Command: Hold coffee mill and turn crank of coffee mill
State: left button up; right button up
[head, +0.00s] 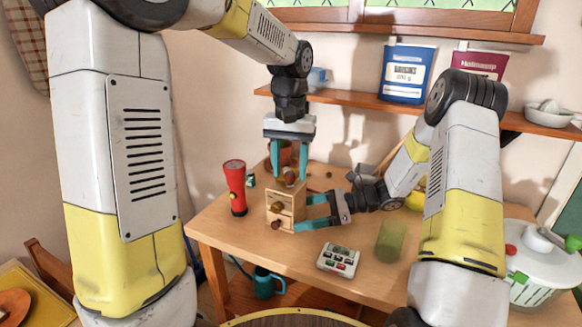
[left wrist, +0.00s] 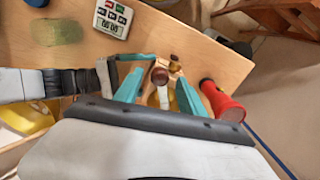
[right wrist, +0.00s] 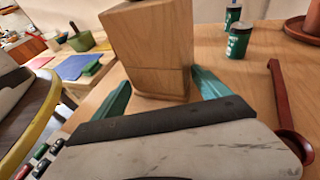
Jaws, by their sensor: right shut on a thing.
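The coffee mill (head: 286,190) is a small light-wood box standing upright on the table, with dark round knobs on its front. It also shows in the right wrist view (right wrist: 150,50), between the fingers of my right gripper (right wrist: 160,92). My right gripper (head: 305,213) is shut on the lower part of the box from the right. My left gripper (head: 289,176) points down over the mill's top. Its fingers stand apart on either side of a brown crank knob (left wrist: 160,75), with gaps visible. A brass part (left wrist: 166,98) shows beside the knob. The crank arm is mostly hidden.
A red flashlight (head: 235,187) stands left of the mill. A small keypad device (head: 338,258) and a green cylinder (head: 390,240) are in front and to the right. Small green jars (right wrist: 238,42) and a red-brown spoon-like thing (right wrist: 284,105) are near the mill.

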pick_arm(q)
jog(key=shift+r, duration=0.1)
notch_tip(320, 180, up, 12)
dwell(0.6)
dwell(0.4)
pick_arm(e)
jog(key=o, duration=1.9)
